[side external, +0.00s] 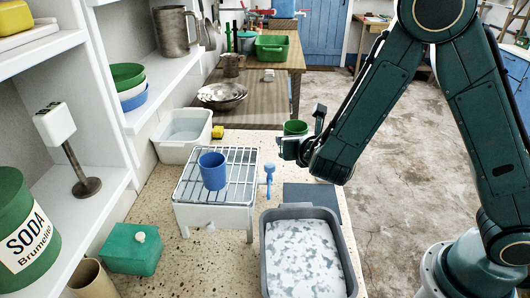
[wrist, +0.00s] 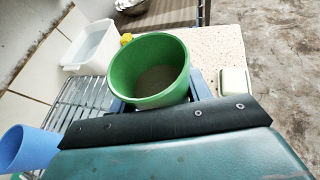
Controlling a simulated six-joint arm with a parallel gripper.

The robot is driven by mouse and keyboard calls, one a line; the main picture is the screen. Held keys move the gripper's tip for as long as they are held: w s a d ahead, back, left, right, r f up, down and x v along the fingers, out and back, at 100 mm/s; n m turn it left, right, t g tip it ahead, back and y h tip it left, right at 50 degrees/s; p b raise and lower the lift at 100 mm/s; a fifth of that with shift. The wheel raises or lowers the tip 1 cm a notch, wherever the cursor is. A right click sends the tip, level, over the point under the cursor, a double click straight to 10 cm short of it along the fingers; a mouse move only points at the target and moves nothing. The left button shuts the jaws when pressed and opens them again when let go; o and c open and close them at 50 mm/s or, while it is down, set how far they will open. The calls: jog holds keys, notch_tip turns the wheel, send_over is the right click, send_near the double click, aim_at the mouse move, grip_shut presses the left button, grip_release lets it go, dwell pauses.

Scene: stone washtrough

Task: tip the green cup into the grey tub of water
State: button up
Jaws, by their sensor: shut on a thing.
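The green cup (side external: 295,128) is held in my gripper (side external: 298,145) above the stone top, towards its back right edge. In the wrist view the green cup (wrist: 125,88) shows its open mouth, with a grey-brown surface inside; I cannot tell whether this is liquid or the cup's bottom. My gripper (wrist: 158,97) is shut on the cup, with blue-grey fingers partly hidden behind it. The grey tub (side external: 265,262) stands at the front of the side view, its water covered with patches of white foam. The cup is well behind the tub, not over it.
A blue cup (side external: 213,172) stands on a wire rack (side external: 190,190) left of my gripper. A blue tap-like piece (side external: 270,178) stands beside the rack. A white basin (side external: 185,143) is at back left. A dark flat mat (side external: 312,196) lies behind the tub.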

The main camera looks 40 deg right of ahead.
jog(key=s+a+f+m+g+h, duration=0.3)
jog(key=s+a+m+g, duration=0.5)
jog(key=s, duration=0.5)
jog(key=s+a+f+m+g+h, duration=0.3)
jog(key=s+a+m+g, duration=0.5)
jog(key=s, duration=0.6)
jog(key=shift+a+h, duration=0.4)
jog(key=shift+a, duration=0.05)
jog(key=shift+a+r+n+g+y, duration=0.15)
jog(key=shift+n+y, duration=0.25)
jog(key=shift+y, duration=0.45)
jog(key=shift+a+n+g+y, duration=0.1)
jog(key=shift+n+g+y, duration=0.25)
jog(key=shift+y, duration=0.5)
dwell(0.8)
jog(key=shift+d+n+g+y, duration=0.15)
jog(key=shift+n+y, duration=0.25)
jog(key=shift+y, duration=0.5)
jog(key=shift+a+n+g+y, duration=0.15)
jog(key=shift+n+y, duration=0.2)
jog(key=shift+y, duration=0.55)
dwell(0.5)
